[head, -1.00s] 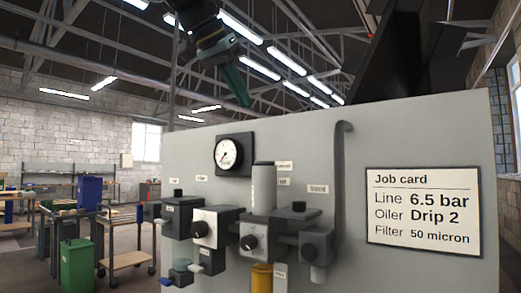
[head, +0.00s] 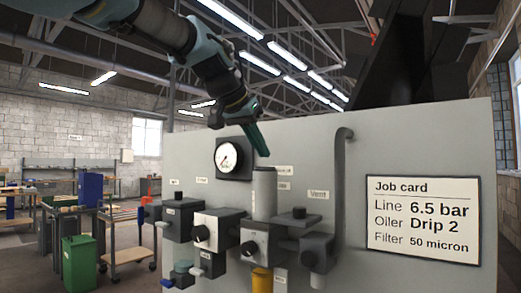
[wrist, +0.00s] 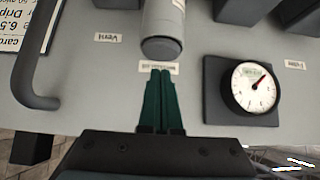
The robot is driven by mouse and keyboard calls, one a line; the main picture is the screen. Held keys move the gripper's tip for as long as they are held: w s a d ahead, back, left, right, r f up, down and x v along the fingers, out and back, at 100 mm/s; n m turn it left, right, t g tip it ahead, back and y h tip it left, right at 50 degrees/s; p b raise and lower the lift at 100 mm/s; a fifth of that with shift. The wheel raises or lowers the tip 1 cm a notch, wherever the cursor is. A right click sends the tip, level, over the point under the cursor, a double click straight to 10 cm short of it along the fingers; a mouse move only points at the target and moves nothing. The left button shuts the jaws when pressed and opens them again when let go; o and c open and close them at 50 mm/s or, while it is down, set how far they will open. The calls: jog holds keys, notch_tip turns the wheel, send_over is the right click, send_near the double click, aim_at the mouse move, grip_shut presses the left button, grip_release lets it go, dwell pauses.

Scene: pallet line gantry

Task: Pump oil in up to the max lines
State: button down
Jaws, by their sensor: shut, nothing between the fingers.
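My gripper (head: 262,142) is shut and empty, with green fingers, and hangs in front of the panel just above a grey upright cylinder (head: 264,190). In the wrist view its closed fingertips (wrist: 161,78) are close to a small label beside the cylinder's rounded end (wrist: 161,46); I cannot tell whether they touch. An amber bowl (head: 262,280) sits low under the fittings, cut by the frame's bottom edge. Its oil level and max lines cannot be made out. The label by the fingertips is too small to read.
A round pressure gauge (head: 228,157) is left of my gripper. Dark valve blocks with knobs (head: 250,247) jut from the panel. A bent grey pipe (head: 340,190) rises at right, beside the job card (head: 423,219).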

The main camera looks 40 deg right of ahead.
jog(key=shift+f, duration=0.8)
jog(key=shift+f+b, duration=0.9)
jog(key=shift+f, duration=0.2)
notch_tip(320, 180, up, 5)
jog(key=p, duration=0.4)
jog(key=b+v, duration=0.3)
jog(key=v, duration=0.6)
jog(key=shift+a, duration=0.4)
